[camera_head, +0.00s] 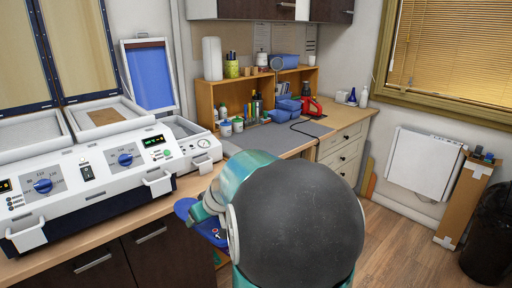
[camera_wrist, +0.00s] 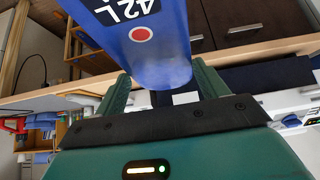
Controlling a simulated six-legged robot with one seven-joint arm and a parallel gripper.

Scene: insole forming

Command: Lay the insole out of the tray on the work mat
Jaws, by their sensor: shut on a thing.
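A blue insole (camera_wrist: 150,50) marked "42L" with a red dot fills the upper middle of the wrist view. My gripper (camera_wrist: 162,82) is shut on it, with one green finger on each side. White trays (camera_head: 126,127) sit in the machine at the left, one with a brown sheet.
The machine (camera_head: 100,172) with raised lids takes up the left counter. Bottles, blue bins (camera_head: 288,105) and a red tool (camera_head: 311,106) stand behind and beside the mat. A dark cable lies at its right.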

